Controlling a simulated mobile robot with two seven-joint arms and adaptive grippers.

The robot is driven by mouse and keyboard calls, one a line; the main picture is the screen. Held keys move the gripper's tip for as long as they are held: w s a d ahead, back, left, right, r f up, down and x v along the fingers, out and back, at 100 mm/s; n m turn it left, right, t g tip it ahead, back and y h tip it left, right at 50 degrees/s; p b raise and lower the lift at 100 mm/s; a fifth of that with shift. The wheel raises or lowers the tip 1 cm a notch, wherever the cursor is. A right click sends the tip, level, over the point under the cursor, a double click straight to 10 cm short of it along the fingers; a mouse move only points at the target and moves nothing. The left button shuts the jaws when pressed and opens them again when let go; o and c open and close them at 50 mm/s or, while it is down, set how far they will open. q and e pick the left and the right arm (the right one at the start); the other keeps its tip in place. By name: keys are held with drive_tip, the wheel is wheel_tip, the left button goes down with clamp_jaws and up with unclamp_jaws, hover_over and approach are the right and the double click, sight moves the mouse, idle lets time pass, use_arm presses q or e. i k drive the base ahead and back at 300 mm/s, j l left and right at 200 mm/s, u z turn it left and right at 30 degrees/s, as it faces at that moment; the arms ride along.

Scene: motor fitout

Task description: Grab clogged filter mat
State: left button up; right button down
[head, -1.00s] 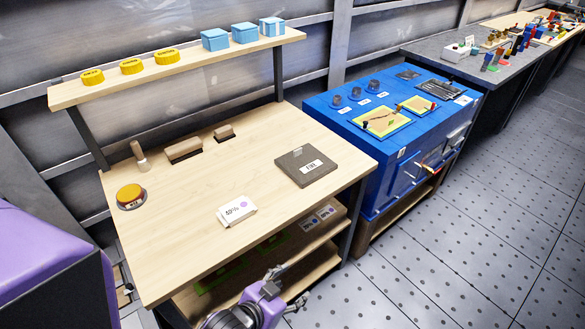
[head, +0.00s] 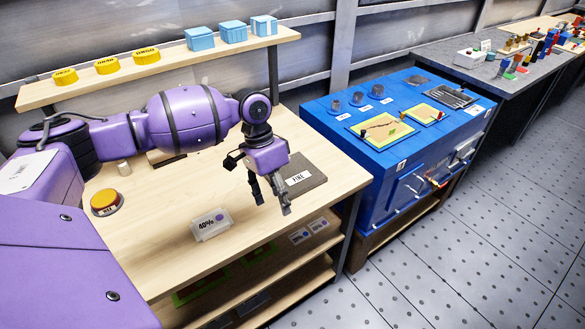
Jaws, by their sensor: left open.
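The grey-brown flat mat (head: 306,176) with a white label lies on the wooden table (head: 165,235), near its right end. I take it for the clogged filter mat; its label is too small to read with certainty. My left gripper (head: 272,202) is open and empty, fingers pointing down. In the picture it overlaps the mat's left edge, and it hides part of the mat. I cannot tell how high above the table the fingertips are. My right gripper is not in view.
A white card reading 40% (head: 213,225) stands near the table's front edge. An orange button (head: 106,202) is at the left. A shelf (head: 165,72) behind holds yellow discs and blue boxes. A blue cabinet (head: 372,146) stands to the right.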

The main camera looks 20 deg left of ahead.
sight(300, 177)
drive_tip(key=i+j, duration=0.6)
drive_tip(key=i, duration=0.2)
